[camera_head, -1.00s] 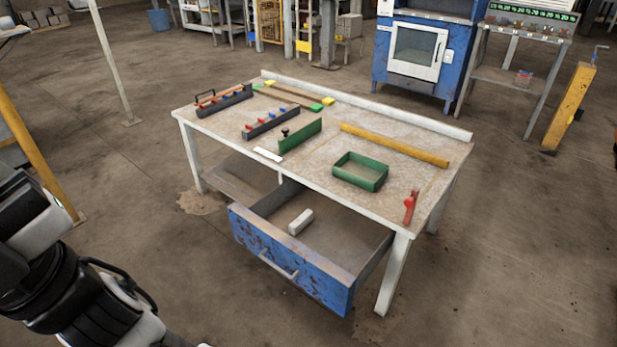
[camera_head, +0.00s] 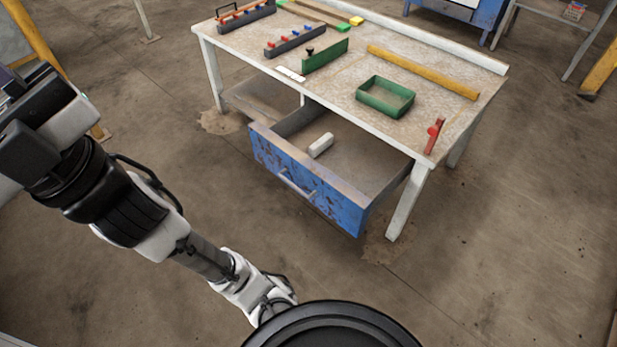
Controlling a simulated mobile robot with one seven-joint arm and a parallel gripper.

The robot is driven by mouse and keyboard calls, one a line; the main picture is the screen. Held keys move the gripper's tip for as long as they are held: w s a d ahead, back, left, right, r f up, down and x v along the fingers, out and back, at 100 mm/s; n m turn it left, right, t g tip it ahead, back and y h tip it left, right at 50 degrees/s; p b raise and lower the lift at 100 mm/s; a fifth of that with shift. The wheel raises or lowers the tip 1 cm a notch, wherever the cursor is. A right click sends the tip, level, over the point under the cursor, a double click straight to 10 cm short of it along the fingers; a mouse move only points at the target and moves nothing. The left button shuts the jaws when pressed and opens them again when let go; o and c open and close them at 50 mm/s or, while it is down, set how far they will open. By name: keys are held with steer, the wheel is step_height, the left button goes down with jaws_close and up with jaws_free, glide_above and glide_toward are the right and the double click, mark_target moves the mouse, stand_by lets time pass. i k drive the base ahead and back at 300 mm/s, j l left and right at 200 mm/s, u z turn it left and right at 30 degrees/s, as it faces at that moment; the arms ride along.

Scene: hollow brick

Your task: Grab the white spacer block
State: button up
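The white spacer block (camera_head: 321,145) lies inside the open blue drawer (camera_head: 296,181), near the drawer's front left part. It is a small pale oblong, lying flat and in full view. The drawer is pulled out from under the workbench, with a handle on its rusty blue front. My arm comes in from the left and reaches down to the bottom middle of the picture, well in front of the drawer. My gripper's fingers are not seen; the arm's end is cut off or hidden behind a dark round part at the bottom edge.
On the workbench (camera_head: 335,90) stand a green tray (camera_head: 385,96), a yellow bar (camera_head: 423,72), a green upright plate (camera_head: 325,55), a red tool (camera_head: 433,135) and dark racks (camera_head: 291,42). The bench leg (camera_head: 409,202) is right of the drawer. Bare floor lies in front.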

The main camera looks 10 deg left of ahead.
mark_target(318, 147)
steer(key=i+j+z, duration=0.1)
steer(key=i+j, duration=0.7)
steer(key=j, duration=0.15)
steer(key=i+j+z, duration=0.15)
steer(key=i+j, duration=0.65)
steer(key=j, duration=0.25)
steer(key=z, duration=0.05)
